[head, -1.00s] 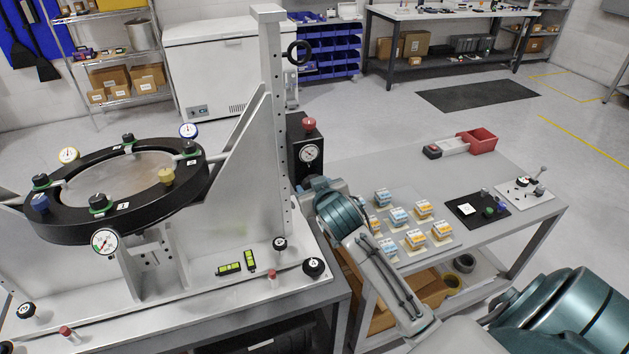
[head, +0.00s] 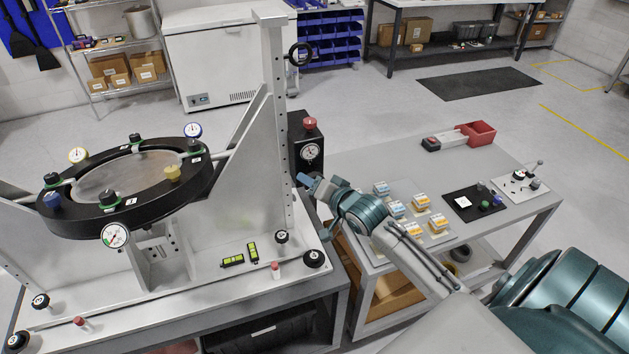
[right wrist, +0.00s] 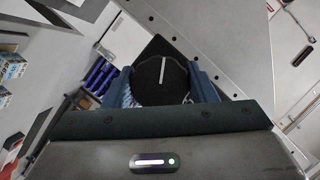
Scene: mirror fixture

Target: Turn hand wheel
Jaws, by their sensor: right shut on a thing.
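A black box with a round dial gauge (head: 309,153) and a red knob (head: 310,123) on top stands against the right side of the grey upright. My right gripper (head: 306,181) is at its lower front. In the right wrist view, a round black hand wheel (right wrist: 158,84) with a white line on its face sits between the two blue fingers. The right gripper is shut on this wheel, with one finger on each side. The wheel is hidden by my gripper in the head view. My left gripper is not in view.
The black ring fixture (head: 75,222) with several gauges stands left of the upright. A side table (head: 400,160) holds small boxes (head: 397,208), a black plate (head: 473,202) and a red bin (head: 479,133). Black knobs (head: 314,259) sit on the fixture base.

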